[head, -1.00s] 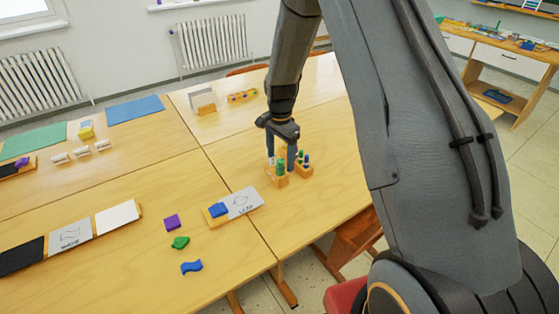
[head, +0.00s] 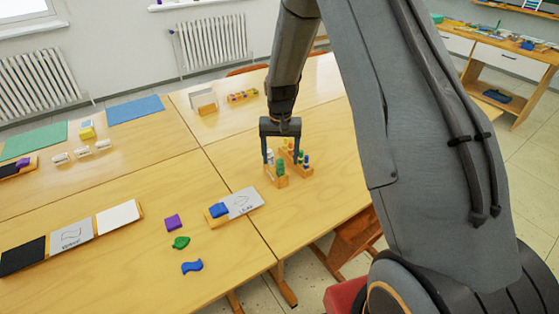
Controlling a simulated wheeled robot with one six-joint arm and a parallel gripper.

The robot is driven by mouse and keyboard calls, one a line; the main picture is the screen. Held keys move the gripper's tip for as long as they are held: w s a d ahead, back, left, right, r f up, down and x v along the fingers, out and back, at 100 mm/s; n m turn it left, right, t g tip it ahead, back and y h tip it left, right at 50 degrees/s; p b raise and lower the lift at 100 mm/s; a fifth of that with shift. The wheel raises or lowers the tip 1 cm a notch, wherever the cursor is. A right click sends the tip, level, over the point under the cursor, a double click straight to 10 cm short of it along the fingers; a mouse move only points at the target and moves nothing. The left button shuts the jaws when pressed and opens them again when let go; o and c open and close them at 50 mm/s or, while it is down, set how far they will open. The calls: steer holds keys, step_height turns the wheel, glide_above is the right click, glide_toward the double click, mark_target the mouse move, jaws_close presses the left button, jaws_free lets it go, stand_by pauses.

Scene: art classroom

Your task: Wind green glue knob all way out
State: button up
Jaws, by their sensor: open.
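A green glue knob (head: 281,167) stands upright at the near end of a small wooden rack (head: 277,182) on the table. My gripper (head: 280,160) points down over the racks, with one finger at the left and one at the right of the green knob's row. The fingers are apart. Whether a finger touches the knob cannot be told from this distance. A pale piece (head: 270,155) stands behind the green knob in the same rack, partly hidden by the left finger.
A second wooden rack (head: 306,171) with small green, purple and yellow pieces stands just to the right. A card holder with a blue block (head: 218,210) lies in front. Purple (head: 173,222), green (head: 181,243) and blue (head: 192,267) shapes lie loose on the table.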

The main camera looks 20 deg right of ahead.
steer(key=shift+n, duration=0.9)
steer(key=c, duration=1.5)
